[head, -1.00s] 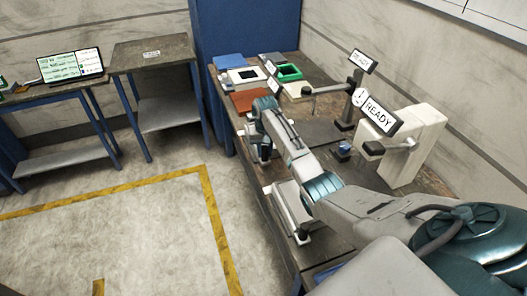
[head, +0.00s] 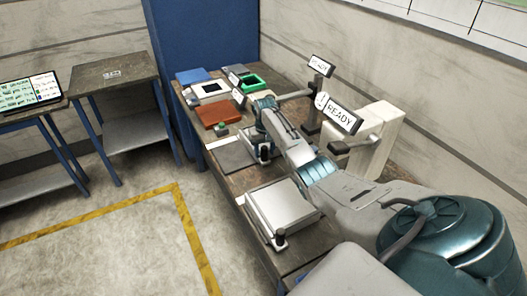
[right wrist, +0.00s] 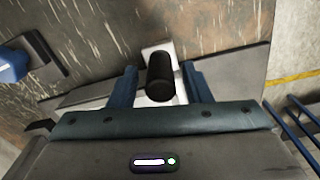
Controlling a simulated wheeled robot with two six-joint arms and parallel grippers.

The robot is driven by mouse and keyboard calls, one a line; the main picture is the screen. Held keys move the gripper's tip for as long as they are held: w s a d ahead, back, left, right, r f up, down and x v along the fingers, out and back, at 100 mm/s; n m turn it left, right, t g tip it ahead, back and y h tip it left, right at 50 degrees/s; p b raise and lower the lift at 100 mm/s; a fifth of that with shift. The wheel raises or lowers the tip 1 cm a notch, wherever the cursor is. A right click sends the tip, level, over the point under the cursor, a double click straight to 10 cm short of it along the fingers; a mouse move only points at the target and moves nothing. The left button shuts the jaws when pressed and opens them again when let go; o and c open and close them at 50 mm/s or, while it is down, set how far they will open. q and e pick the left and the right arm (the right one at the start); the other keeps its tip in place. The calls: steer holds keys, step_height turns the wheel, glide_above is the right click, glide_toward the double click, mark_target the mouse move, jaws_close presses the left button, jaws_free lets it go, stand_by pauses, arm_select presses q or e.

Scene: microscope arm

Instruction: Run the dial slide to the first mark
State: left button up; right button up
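My right gripper (head: 264,140) is over the far slide on the bench, pointing down. In the right wrist view its two blue fingers (right wrist: 160,88) stand open on either side of a black upright knob (right wrist: 160,78), with a gap on each side. The knob sits on a pale block of the slide; it also shows in the head view (head: 264,152). A grey plate (head: 234,155) lies just left of it. A nearer slide (head: 281,205) has its own black knob (head: 280,238). I cannot read any marks. My left gripper is not in view.
Two READY signs stand behind, the nearer (head: 340,115) beside a white upright block (head: 374,135). A red-brown box (head: 214,113), a white tray (head: 210,90) and a green tray (head: 250,82) are at the far left. Open floor lies left of the bench.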

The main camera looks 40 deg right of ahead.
steer(key=shift+r, duration=0.15)
step_height(320, 180, up, 10)
steer(key=b, duration=0.2)
steer(key=shift+f+b, duration=0.25)
steer(key=shift+b, duration=0.15)
steer(key=shift+r, duration=0.5)
